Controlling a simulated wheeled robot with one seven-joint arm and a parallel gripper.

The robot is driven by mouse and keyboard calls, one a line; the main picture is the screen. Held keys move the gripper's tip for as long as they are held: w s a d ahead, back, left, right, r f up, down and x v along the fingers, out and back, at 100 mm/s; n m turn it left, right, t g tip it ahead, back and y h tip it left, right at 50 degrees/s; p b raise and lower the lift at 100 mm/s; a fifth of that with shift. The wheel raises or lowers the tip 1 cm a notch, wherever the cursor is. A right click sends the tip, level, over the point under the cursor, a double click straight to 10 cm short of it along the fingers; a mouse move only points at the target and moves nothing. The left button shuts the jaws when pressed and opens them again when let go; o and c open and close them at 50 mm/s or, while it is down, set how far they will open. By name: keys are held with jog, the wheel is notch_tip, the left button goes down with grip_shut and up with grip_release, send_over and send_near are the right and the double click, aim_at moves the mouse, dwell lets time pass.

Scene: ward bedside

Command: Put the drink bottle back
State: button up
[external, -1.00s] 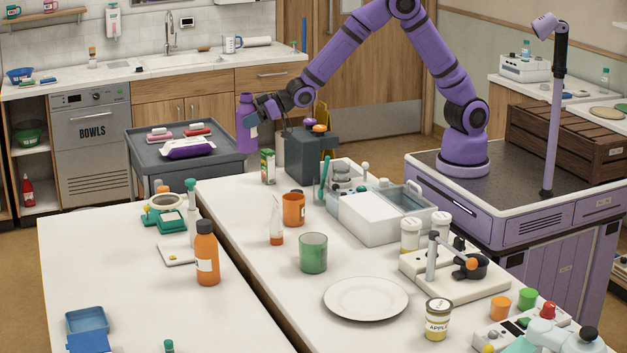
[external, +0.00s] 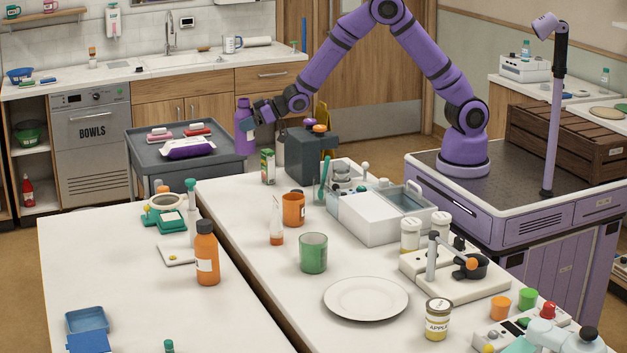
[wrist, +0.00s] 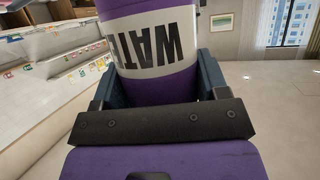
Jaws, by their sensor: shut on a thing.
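The drink bottle (external: 243,128) is purple and stands about upright at the back of the scene, by the right end of the grey cart. My gripper (external: 251,121) is shut on it from the right side. In the wrist view the bottle (wrist: 152,50) fills the space between the dark fingers, and its white label shows part of the word "WATER". Its base is hidden there by my gripper's body. In the external view I cannot tell whether its base hangs free or rests on something.
The grey cart (external: 135,160) holds a purple wipes pack and several small items. A dark grey box (external: 311,155) and a small green carton (external: 268,166) stand at the table's far end, near my gripper. An orange bottle (external: 207,258) stands on the front-left table.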

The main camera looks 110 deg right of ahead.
notch_tip(320, 180, down, 17)
jog(key=shift+r, duration=0.2)
dwell(0.6)
jog(key=shift+f, duration=0.1)
jog(key=o, duration=1.1)
